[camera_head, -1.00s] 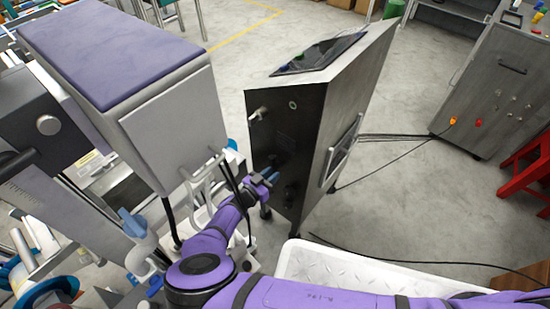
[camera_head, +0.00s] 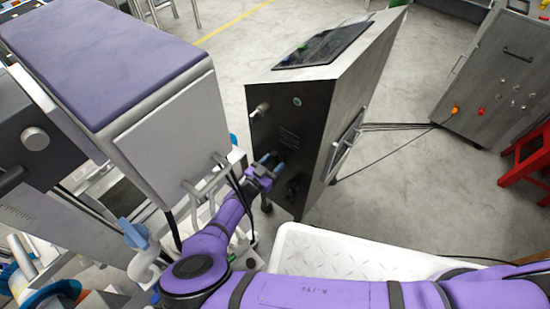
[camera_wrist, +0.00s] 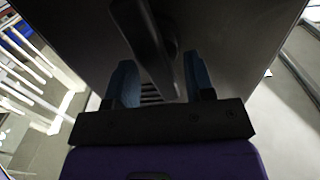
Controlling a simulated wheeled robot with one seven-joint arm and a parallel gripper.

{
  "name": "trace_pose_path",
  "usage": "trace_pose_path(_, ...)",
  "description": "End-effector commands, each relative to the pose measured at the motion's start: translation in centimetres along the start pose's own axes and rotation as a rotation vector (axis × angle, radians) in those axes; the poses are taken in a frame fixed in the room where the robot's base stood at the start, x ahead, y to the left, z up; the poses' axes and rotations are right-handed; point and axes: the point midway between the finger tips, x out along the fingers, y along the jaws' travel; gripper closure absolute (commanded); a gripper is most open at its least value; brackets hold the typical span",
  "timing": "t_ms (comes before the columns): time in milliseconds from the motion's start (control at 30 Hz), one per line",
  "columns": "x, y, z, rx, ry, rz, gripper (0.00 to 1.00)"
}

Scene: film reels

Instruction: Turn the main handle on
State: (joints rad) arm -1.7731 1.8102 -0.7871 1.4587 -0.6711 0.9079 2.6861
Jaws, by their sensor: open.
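A dark main handle (camera_wrist: 150,45) shows as a long bar on the dark panel in the wrist view. Its lower end reaches between the two blue fingers of my gripper (camera_wrist: 162,82). The fingers are apart, one on each side of the bar, and I cannot tell whether either touches it. In the head view my gripper (camera_head: 272,163) is at the dark side panel of a metal cabinet (camera_head: 315,115). A dark fitting (camera_head: 291,187) sits low on that panel, just right of my gripper, too dark to make out clearly.
A silver fitting (camera_head: 260,110) sticks out higher on the panel. Cables (camera_head: 390,127) run right to another cabinet (camera_head: 500,80).

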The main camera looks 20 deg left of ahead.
Motion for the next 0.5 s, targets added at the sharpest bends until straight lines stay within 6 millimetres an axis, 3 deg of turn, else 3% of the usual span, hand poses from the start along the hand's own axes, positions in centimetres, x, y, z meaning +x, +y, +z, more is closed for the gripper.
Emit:
trace_pose_path(267,0.02,0.06,0.01,0.000,0.000,-0.001,0.51)
trace_pose_path(400,0.03,0.06,0.01,0.000,0.000,0.000,0.80)
trace_pose_path(500,0.04,0.05,0.01,-0.001,0.000,0.000,0.80)
